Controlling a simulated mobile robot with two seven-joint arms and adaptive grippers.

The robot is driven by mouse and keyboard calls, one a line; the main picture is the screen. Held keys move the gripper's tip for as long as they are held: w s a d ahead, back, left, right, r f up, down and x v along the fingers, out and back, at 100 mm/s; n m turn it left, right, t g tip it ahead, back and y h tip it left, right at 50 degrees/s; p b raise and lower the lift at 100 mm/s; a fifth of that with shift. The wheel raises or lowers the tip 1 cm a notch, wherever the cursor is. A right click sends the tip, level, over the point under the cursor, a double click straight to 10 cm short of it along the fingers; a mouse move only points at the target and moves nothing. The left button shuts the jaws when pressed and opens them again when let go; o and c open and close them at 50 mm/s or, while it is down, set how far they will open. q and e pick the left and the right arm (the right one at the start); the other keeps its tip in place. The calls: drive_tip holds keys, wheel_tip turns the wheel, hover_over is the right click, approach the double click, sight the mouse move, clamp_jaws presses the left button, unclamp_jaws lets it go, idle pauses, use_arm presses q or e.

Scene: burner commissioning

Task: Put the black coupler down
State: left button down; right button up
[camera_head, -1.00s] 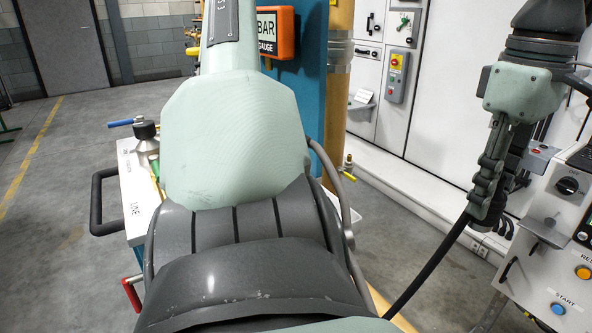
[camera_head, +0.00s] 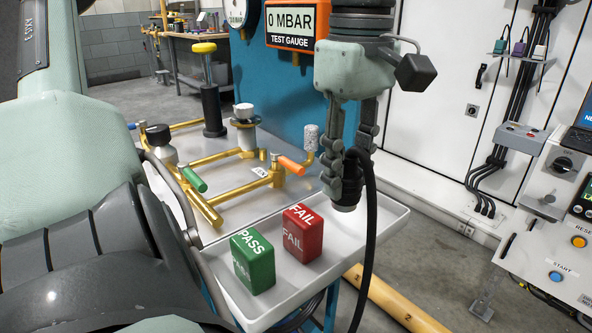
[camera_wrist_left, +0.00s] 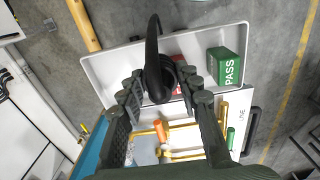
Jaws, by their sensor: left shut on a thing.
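My left gripper (camera_head: 350,172) is shut on the black coupler (camera_head: 347,206), whose lower end shows below the fingers. A black hose (camera_head: 372,230) loops up from the coupler and hangs down past the front of the white tray (camera_head: 388,222). In the head view the coupler appears over the right part of the tray; I cannot tell whether it touches. In the left wrist view the coupler (camera_wrist_left: 158,82) is between the two fingers (camera_wrist_left: 160,90), with the tray (camera_wrist_left: 110,68) behind it. My right gripper is not in view.
A green PASS block (camera_head: 253,262) and a red FAIL block (camera_head: 303,235) stand in the tray, left of the coupler. Brass pipework (camera_head: 245,190) with green and orange handles lies behind on the bench. The test gauge (camera_head: 297,22) reads 0 MBAR. A control console (camera_head: 560,230) stands right.

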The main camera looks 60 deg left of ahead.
use_arm(q)
drive_tip(key=w+a+f, duration=0.2)
drive_tip(key=w, duration=0.1)
drive_tip(key=w+a+f, duration=0.2)
drive_tip(key=w, duration=0.1)
drive_tip(key=w+a+f, duration=0.2)
drive_tip(key=w+f, duration=0.1)
drive_tip(key=shift+w+a, duration=0.15)
drive_tip(key=shift+a, duration=0.1)
drive_tip(key=shift+f, duration=0.2)
wheel_tip(320, 180, down, 3)
drive_tip(key=shift+f+p, duration=0.15)
drive_tip(key=shift+p, duration=0.15)
drive_tip(key=shift+f, duration=0.25)
drive_tip(key=c, duration=1.1)
unclamp_jaws()
drive_tip(key=shift+o, duration=0.2)
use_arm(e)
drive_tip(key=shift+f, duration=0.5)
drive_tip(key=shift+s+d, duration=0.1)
